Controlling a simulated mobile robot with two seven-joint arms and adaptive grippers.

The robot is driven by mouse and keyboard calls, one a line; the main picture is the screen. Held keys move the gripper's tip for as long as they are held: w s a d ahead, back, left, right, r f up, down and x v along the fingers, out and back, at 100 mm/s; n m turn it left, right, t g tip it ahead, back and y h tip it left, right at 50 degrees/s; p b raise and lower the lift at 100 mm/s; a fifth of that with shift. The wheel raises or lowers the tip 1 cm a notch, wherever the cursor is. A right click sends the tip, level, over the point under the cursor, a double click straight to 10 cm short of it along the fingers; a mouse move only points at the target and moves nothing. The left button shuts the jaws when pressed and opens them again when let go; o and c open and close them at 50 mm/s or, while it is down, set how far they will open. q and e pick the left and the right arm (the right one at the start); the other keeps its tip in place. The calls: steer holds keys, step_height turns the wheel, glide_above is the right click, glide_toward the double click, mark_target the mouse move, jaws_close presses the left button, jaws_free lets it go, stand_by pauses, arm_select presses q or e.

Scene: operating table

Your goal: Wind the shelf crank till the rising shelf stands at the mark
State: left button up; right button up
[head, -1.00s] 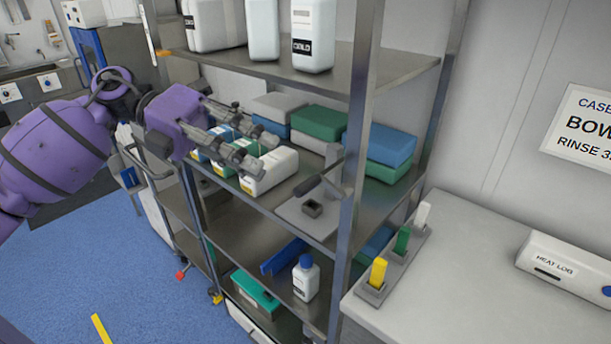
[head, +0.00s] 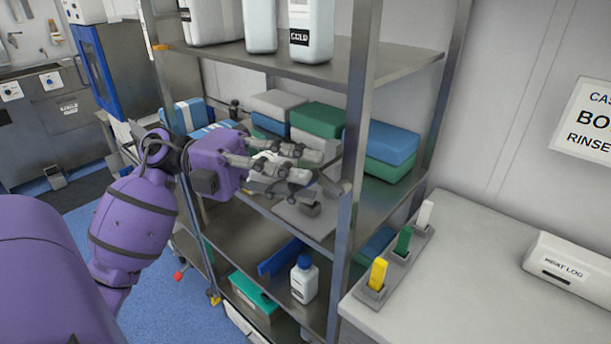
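My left gripper (head: 312,166) reaches in from the left over the middle shelf. Its two fingers are spread, with a gap between them and nothing seen held. A grey plate (head: 296,217) with a small dark block (head: 309,208) lies below the fingertips at the shelf's front edge. A grey bar (head: 332,187), which looks like part of the crank, stands just right of the fingertips beside the front post. The fingers partly cover this area, so I cannot tell whether they touch the bar. I cannot pick out the rising shelf's mark. My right gripper is out of view.
The steel rack's front post (head: 352,150) stands close right of the gripper. Green and blue packs (head: 380,145) lie behind it. White jugs (head: 312,30) stand on the shelf above. A white bottle (head: 304,279) stands below. A counter (head: 470,270) is at right.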

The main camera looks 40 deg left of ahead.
arm_select(q)
steer(key=shift+w+d, duration=0.2)
steer(key=shift+d, duration=0.4)
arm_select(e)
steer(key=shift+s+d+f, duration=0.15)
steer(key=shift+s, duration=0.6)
arm_select(q)
jaws_close()
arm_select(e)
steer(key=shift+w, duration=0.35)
arm_select(q)
steer(key=shift+r+y+p, duration=0.2)
steer(key=shift+y+p, duration=0.1)
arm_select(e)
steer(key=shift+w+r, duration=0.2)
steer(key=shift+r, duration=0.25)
arm_select(q)
steer(key=shift+d+r, duration=0.1)
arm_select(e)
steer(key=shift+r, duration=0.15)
